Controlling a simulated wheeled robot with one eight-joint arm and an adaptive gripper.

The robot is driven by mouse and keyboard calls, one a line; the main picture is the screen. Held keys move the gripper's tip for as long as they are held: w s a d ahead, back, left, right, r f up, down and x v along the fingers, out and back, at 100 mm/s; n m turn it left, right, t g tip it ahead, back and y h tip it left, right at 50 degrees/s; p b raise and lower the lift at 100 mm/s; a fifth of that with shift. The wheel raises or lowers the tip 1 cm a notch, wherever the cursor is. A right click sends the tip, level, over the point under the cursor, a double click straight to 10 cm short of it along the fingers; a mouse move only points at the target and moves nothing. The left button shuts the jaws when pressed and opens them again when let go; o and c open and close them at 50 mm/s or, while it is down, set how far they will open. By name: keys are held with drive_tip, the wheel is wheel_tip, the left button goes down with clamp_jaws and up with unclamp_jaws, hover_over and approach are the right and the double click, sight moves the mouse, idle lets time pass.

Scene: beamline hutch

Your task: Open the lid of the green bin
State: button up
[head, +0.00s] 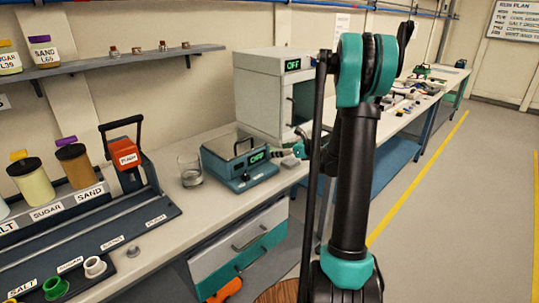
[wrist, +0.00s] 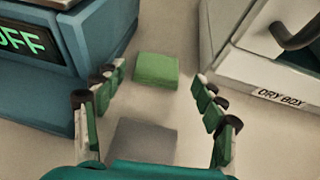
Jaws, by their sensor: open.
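A small green square block-like thing (wrist: 157,69), which looks like the green bin seen from above, sits on the pale bench in the wrist view. Its top looks closed and flat; no handle can be made out. My gripper (wrist: 158,108) is open and empty, with its fingers spread on either side of the space just below the green thing in the picture. In the head view my gripper (head: 299,146) is small beside the balance, partly behind my arm. I cannot make out the green bin there.
A grey square thing (wrist: 144,142) lies between my fingers. The blue balance (wrist: 40,60) reading OFF stands close on the left, the white dry box (wrist: 245,65) with a dark handle on the right. A glass beaker (head: 190,170) stands left of the balance in the head view.

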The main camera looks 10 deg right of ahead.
drive_tip(key=x, duration=0.5)
drive_tip(key=shift+f, duration=0.35)
drive_tip(key=c, duration=0.7)
drive_tip(key=shift+r, duration=0.15)
wheel_tip(320, 180, up, 20)
drive_tip(key=shift+s+f, duration=0.1)
